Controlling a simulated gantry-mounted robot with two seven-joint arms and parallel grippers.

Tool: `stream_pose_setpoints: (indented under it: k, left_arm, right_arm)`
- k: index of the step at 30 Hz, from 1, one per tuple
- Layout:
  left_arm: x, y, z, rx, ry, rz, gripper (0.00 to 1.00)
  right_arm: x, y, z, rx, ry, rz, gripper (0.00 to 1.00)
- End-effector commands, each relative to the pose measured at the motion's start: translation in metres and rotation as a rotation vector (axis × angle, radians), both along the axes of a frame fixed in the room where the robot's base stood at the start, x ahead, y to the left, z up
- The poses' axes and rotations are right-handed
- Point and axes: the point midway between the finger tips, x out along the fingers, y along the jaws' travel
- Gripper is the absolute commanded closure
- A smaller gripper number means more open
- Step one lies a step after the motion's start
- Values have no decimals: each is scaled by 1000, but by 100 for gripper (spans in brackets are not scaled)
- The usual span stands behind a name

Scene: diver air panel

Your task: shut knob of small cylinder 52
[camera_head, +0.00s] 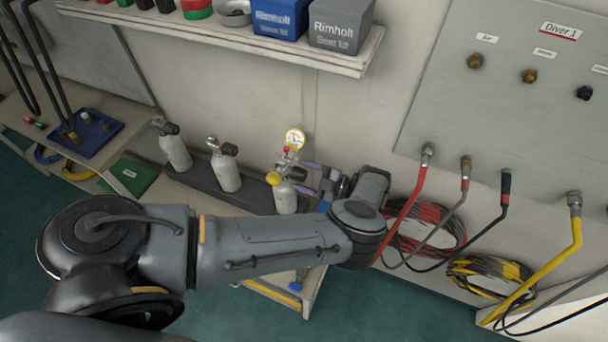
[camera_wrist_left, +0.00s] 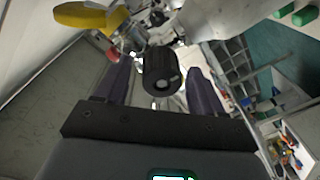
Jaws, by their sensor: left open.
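Three small pale cylinders stand in a row on a dark base: the left one (camera_head: 175,150), the middle one (camera_head: 228,172) and the right one (camera_head: 285,198). No number is readable on any of them. My left gripper (camera_head: 302,178) is at the right cylinder's valve, coming from the right. In the left wrist view its fingers are open on either side of a black knob (camera_wrist_left: 161,76), with gaps visible. The yellow part (camera_wrist_left: 88,17) shows at upper left.
A shelf (camera_head: 230,37) with blue and grey boxes hangs above the cylinders. The Diver 1 panel (camera_head: 500,110) and its hoses (camera_head: 408,205) stand at the right. A blue tray (camera_head: 85,140) lies on the bench at the left.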

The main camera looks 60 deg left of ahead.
Motion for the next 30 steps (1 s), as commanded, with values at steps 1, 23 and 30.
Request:
stream_pose_setpoints:
  k: [1, 23, 30]
  left_arm:
    - [0, 0, 0, 0, 0, 0, 31]
    - [1, 0, -2, -35, 45, -1, 87]
    - [1, 0, -3, -130, 167, -2, 87]
  right_arm:
    - [0, 0, 0, 0, 0, 0, 57]
    - [0, -2, -8, -9, 0, 6, 57]
    - [0, -1, -24, -5, -1, 3, 57]
